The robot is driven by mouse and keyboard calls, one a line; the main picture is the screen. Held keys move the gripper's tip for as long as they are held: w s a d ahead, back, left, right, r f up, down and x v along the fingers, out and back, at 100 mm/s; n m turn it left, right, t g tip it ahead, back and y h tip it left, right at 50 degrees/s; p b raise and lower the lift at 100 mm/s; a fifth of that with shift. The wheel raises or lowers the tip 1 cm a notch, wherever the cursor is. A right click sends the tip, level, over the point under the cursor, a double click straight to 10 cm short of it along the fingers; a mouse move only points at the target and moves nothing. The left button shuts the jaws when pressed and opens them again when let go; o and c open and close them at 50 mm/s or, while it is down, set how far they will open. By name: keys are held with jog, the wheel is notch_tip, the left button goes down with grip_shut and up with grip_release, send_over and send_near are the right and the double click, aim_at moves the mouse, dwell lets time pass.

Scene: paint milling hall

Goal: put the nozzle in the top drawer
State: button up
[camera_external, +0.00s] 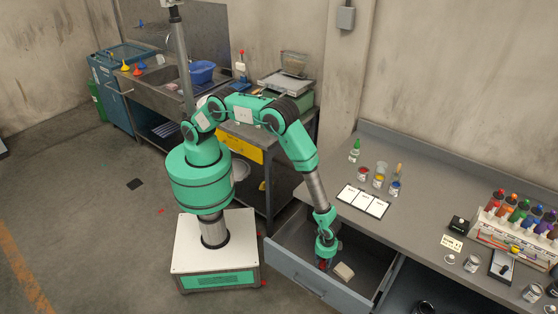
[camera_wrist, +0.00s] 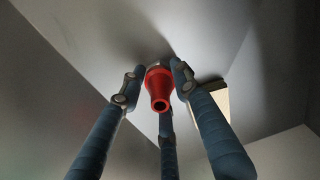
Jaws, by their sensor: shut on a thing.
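A red nozzle (camera_wrist: 159,88) is between the blue-grey fingers of my gripper (camera_wrist: 158,85) in the wrist view, its round opening facing the camera. The fingers are closed around it. In the external view my gripper (camera_external: 323,262) points down inside the open top drawer (camera_external: 299,277) under the right bench, and a bit of red shows at its tip. Whether the nozzle touches the drawer floor cannot be told. The drawer is pulled out, with its grey walls around my gripper.
A small beige block (camera_external: 344,271) lies in the drawer close to my gripper; it also shows in the wrist view (camera_wrist: 212,103). The bench top (camera_external: 410,215) above holds white cards (camera_external: 363,201), small jars and a rack of coloured bottles (camera_external: 515,232). The drawer's right part is free.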

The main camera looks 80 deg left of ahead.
jog(key=shift+f, duration=0.2)
jog(key=o, duration=1.2)
jog(key=shift+c, duration=0.2)
jog(key=shift+r, duration=0.1)
notch_tip(320, 180, up, 12)
jog(key=shift+r+p, duration=0.1)
jog(key=shift+p, duration=0.6)
jog(key=shift+r, duration=0.1)
